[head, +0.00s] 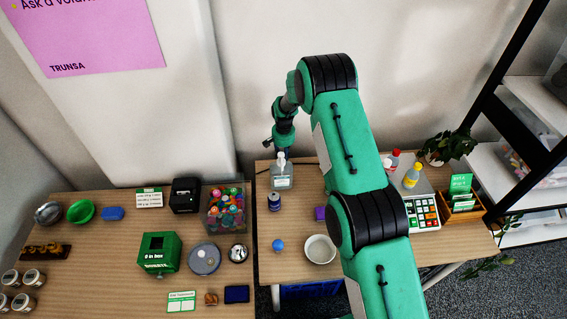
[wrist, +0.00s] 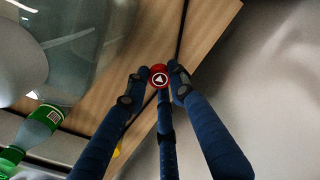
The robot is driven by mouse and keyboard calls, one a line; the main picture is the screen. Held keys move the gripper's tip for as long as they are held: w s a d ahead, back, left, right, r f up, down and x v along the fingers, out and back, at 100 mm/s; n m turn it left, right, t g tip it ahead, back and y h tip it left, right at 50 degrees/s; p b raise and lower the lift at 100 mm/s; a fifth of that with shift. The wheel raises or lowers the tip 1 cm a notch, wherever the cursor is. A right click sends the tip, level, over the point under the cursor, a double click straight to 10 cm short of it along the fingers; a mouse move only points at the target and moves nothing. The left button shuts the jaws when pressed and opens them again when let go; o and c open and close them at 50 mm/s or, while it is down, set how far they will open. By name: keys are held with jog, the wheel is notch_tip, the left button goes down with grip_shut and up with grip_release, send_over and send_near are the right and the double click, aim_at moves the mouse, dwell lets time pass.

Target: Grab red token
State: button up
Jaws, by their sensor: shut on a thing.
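The red token (wrist: 159,75) is a small round red piece with a white triangle mark on its face. It sits between the fingertips of my gripper (wrist: 160,80) in the wrist view, with a dark blue finger on each side and one below. My gripper is shut on it. In the head view my gripper (head: 268,145) is near the back wall, above and behind the pump bottle (head: 282,178). The token cannot be made out in the head view.
A clear bin of colourful pieces (head: 226,208) and a green box (head: 159,252) are on the left table.

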jog(key=shift+r, duration=2.8)
